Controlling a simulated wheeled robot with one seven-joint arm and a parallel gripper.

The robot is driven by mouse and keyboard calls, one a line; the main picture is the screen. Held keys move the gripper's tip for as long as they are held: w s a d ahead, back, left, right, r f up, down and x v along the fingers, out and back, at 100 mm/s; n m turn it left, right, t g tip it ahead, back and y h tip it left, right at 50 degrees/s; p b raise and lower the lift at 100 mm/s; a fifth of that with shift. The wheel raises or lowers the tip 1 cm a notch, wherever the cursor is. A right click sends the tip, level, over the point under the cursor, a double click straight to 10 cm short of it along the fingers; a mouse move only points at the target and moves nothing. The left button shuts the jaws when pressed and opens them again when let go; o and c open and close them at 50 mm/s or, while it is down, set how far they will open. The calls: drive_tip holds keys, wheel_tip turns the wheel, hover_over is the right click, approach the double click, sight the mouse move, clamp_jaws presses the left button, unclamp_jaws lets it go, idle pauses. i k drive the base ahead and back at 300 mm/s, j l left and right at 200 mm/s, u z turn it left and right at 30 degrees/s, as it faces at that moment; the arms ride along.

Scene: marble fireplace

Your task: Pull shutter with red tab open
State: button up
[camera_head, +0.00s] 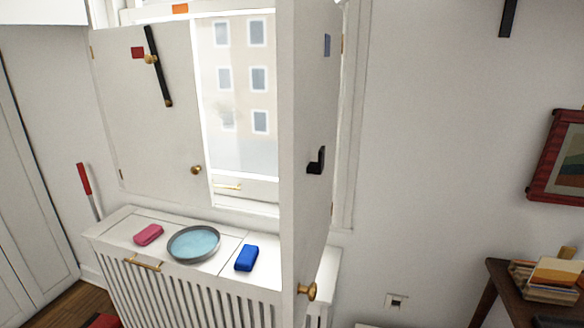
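The shutter with the red tab (140,120) is the white left-hand panel and covers the left part of the window. The red tab (137,53) is near its top. Its hinges show on its left edge, and a small brass knob (196,169) sits low near its right edge. A black latch bar (158,70) on a brass pivot hangs slanted on its upper part. The panel looks shut or nearly so; I cannot tell if there is a small gap. My gripper is not in view.
The right shutter (309,130), with a blue tab (327,45), stands swung out toward me. A slatted radiator cover (190,297) below bears a pink block (148,234), a round blue dish (194,243) and a blue block (247,258). A red-handled rod (84,180) leans left.

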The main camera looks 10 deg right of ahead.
sight(162, 151)
drive_tip(key=i+j, duration=0.3)
drive_tip(key=j, duration=0.15)
drive_tip(key=i+j, duration=0.35)
drive_tip(key=j+u, duration=0.05)
drive_tip(key=j, duration=0.05)
